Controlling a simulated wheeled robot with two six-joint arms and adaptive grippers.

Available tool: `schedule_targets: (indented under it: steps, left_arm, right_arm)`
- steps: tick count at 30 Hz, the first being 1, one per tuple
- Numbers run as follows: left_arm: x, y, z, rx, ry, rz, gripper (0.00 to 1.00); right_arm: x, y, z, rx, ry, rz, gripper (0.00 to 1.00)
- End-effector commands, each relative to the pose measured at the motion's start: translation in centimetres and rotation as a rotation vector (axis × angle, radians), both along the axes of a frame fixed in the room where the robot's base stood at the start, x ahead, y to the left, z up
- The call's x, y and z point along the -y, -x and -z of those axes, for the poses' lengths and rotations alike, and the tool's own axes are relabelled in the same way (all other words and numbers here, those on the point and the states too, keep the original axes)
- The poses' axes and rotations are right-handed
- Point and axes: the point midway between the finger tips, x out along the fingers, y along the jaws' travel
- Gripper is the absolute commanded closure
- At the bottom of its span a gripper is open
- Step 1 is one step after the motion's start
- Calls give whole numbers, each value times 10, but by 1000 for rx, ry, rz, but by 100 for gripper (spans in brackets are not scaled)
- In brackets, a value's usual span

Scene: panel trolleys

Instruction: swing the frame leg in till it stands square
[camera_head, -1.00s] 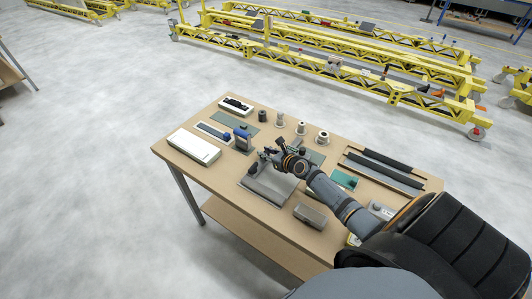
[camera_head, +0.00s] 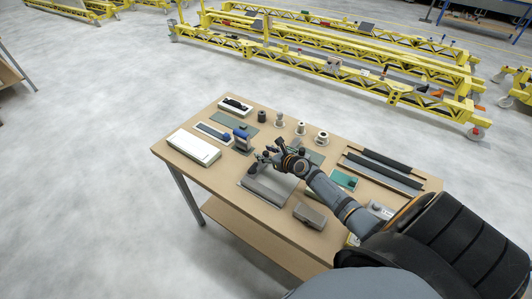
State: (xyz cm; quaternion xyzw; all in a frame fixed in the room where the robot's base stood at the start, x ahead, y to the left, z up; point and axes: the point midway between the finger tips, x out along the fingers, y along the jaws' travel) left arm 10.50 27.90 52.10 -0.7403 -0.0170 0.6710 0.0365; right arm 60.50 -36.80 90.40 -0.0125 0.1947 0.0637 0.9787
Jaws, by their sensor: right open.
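My right gripper (camera_head: 268,153) is open over the middle of the workbench (camera_head: 192,168), its arm coming in from the lower right. It is at the far edge of a grey plate fixture (camera_head: 268,188). A small dark part by the fingers is partly hidden by the gripper, and I cannot tell whether they touch it. I cannot make out a frame leg for certain or its angle. My left gripper is not in view.
A white box (camera_head: 193,146), a blue device (camera_head: 242,138), several spools (camera_head: 300,128) and a grey box (camera_head: 310,215) stand around the gripper. Dark bars (camera_head: 385,170) lie on the right. Yellow trolleys (camera_head: 330,65) stand behind, with clear floor between.

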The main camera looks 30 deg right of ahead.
Motion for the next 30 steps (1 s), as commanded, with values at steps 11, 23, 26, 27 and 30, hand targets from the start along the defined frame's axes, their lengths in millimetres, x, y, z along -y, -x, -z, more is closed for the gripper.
schedule_targets:
  steps: [11,23,26,27,30]
  left_arm:
    - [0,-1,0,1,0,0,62]
    - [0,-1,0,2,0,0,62]
    - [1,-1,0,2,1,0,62]
    - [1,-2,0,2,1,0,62]
    - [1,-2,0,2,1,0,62]
  right_arm:
    - [8,55,-21,-3,7,-3,52]
    - [9,68,-29,1,-1,-1,52]
    - [9,68,-28,1,-1,-1,52]
    - [9,68,-28,1,-1,-1,52]
    - [9,68,-28,1,-1,-1,52]
